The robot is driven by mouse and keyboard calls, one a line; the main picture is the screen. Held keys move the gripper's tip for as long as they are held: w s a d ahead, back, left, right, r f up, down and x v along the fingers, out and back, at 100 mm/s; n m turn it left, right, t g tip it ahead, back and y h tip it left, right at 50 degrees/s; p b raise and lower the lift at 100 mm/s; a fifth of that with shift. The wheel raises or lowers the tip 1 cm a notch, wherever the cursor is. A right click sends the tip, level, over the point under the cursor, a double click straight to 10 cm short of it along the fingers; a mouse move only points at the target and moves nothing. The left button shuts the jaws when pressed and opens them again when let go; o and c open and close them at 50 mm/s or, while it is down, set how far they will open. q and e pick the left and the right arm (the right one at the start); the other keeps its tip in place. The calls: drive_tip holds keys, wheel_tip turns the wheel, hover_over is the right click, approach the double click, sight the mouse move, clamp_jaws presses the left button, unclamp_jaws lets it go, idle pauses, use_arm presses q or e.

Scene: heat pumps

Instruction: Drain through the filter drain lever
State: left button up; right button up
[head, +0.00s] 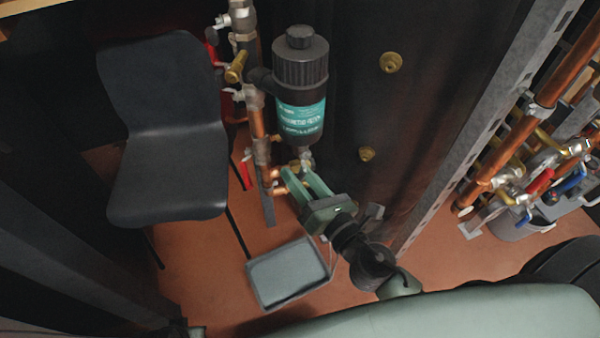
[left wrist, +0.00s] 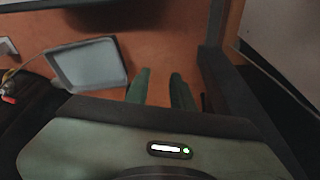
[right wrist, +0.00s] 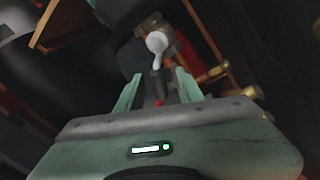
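The magnetic filter (head: 302,115), a black canister with a teal label, stands upright on the pipework. Below it is a small metallic drain valve (head: 304,163), which shows larger in the right wrist view (right wrist: 157,42). A thin dark lever with a red tip (right wrist: 159,102) hangs from it between the right fingers. My right gripper (head: 301,180) is open, its fingers on either side of the lever; contact cannot be told. It also shows in the right wrist view (right wrist: 157,88). My left gripper (left wrist: 160,82) is open and empty above the floor, and I cannot make it out in the head view.
A grey tray (head: 288,270) lies on the orange floor below the filter; it also shows in the left wrist view (left wrist: 88,66). A black chair (head: 168,145) stands left of the copper pipes (head: 258,123). More pipes and a grey bucket (head: 525,226) are at right.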

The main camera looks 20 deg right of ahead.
clamp_jaws()
use_arm(q)
drive_tip(key=shift+f, duration=0.1)
